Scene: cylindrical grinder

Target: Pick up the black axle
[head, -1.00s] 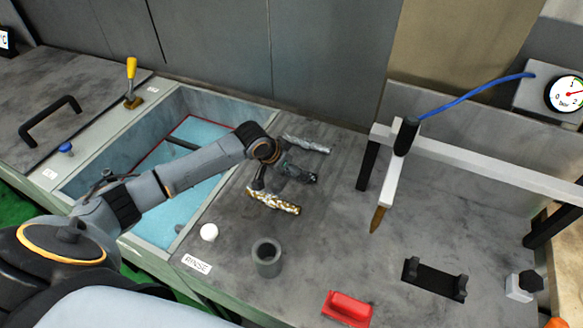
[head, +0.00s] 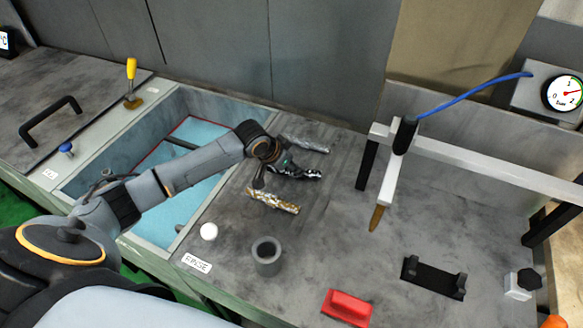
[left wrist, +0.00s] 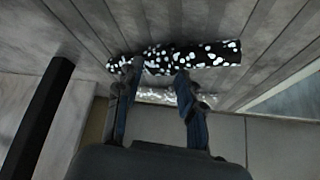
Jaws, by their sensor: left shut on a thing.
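The black axle (head: 311,174) with white spots lies in the middle of a row of three axles on the grey bench, in the head view. In the left wrist view the black axle (left wrist: 215,54) runs across the fingertips. My left gripper (head: 278,169) comes in from the left and is shut on the black axle, hiding part of it. Its two fingers also show in the left wrist view (left wrist: 160,74). I cannot tell whether the axle is clear of the bench. My right gripper is not in view.
A silver axle (head: 306,144) lies behind and a brown-and-white axle (head: 273,201) in front, both close by. A blue-lined basin (head: 205,131) is at left. A grey cup (head: 267,257), red block (head: 347,307), black cradle (head: 433,278) and white frame (head: 480,165) stand around the bench.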

